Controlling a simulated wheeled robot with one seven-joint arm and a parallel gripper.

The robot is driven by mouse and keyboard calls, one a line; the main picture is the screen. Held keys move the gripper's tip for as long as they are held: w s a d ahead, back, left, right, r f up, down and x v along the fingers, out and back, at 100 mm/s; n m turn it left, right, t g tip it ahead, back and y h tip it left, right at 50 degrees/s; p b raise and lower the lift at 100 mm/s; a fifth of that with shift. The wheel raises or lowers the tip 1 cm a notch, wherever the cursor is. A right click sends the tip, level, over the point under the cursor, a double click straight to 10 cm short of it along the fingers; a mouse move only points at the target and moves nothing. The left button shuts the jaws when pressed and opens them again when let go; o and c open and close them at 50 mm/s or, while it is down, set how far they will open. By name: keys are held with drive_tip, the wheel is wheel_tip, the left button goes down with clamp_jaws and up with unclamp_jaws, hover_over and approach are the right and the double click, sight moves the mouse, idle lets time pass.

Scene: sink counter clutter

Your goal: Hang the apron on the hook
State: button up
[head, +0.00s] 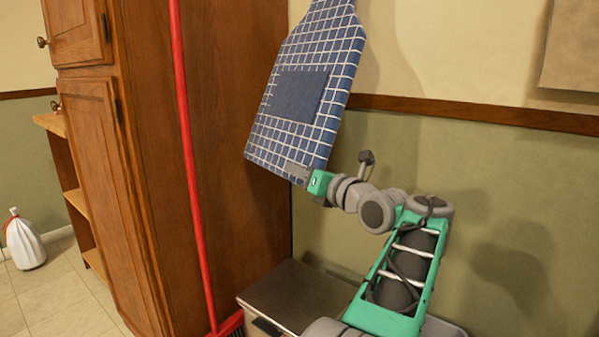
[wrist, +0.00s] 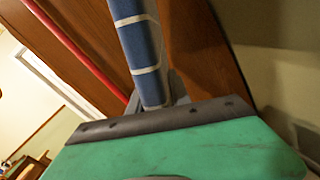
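The apron (head: 345,55) is dark blue with a white grid and a plain blue pocket. It is raised and tilted, in front of the wall beside the wooden cabinet; its top runs out of the head view. My gripper (head: 298,171) is at its lower edge and looks shut on it. In the wrist view the apron (wrist: 139,45) shows edge-on as a narrow strip rising from between the fingers of my gripper (wrist: 158,103). The hook is not seen in either view.
A tall wooden cabinet (head: 150,130) stands to the left, with a red-handled broom (head: 188,150) leaning before it. A low dark-topped bin or box (head: 300,295) is below my arm. A white bag (head: 24,243) sits on the floor at far left. A board (head: 570,50) is on the wall.

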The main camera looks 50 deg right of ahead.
drive_tip(key=o, duration=0.4)
